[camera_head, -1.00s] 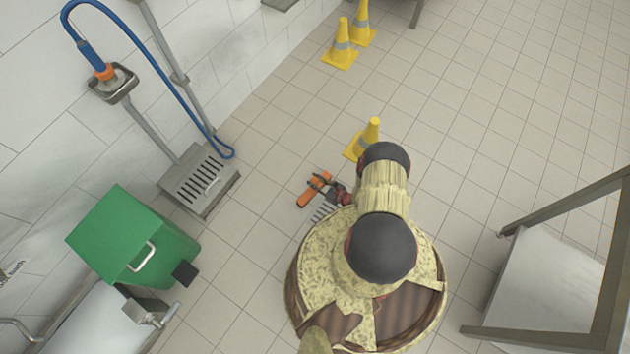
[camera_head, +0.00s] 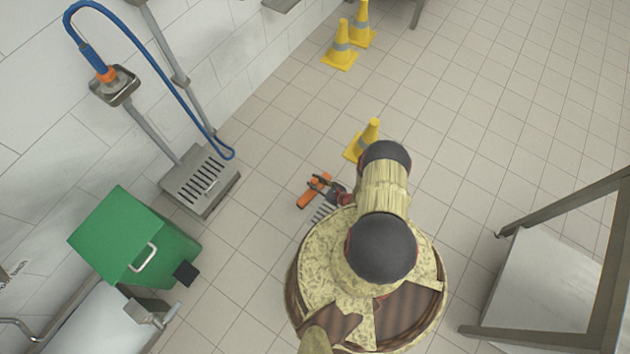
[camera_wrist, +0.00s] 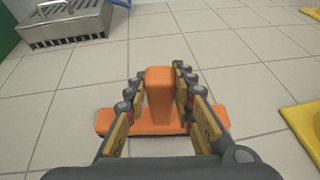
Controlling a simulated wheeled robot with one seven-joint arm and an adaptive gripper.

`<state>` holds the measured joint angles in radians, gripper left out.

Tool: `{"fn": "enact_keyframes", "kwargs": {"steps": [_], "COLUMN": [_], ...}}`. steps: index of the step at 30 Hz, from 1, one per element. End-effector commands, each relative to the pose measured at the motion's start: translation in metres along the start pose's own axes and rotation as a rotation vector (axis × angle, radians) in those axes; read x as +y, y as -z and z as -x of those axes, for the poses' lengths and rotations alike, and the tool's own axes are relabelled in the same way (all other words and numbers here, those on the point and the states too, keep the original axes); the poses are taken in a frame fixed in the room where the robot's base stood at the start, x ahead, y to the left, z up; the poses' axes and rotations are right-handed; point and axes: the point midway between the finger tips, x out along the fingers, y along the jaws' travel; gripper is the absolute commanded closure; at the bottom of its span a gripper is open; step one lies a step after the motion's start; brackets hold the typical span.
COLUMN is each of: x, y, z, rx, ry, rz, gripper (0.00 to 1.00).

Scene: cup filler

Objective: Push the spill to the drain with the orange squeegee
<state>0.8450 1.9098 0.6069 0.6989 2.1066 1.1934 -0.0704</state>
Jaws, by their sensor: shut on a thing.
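The orange squeegee (camera_wrist: 158,95) shows in the wrist view, with its upright part between my fingers and its wide bar low across the floor. My gripper (camera_wrist: 160,92) is shut on it. In the head view, the squeegee (camera_head: 308,198) and gripper (camera_head: 335,190) are partly hidden by my own arm, at the left of my base. Grey slotted bars (camera_head: 324,212) lie beside my base under the squeegee and may be the drain grate; much of them is hidden. I cannot make out the spill in either view.
A slotted metal stand (camera_head: 203,182) with a blue hose (camera_head: 160,65) is at the left wall. A green bin (camera_head: 125,235) stands below it. One yellow cone (camera_head: 366,138) is close behind my arm; two more stand farther back. A metal-framed table (camera_head: 560,285) is at right.

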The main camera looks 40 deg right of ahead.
Motion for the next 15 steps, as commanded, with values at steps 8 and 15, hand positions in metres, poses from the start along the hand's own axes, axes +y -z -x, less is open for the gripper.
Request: {"fn": "enact_keyframes", "kwargs": {"steps": [8, 15], "x": [-0.004, -0.004], "y": [-0.03, -0.05], "z": [0.011, 0.019], "rx": [-0.006, -0.007], "ry": [0.002, 0.003], "rz": [0.004, 0.004], "gripper": [1.0, 1.0]}}
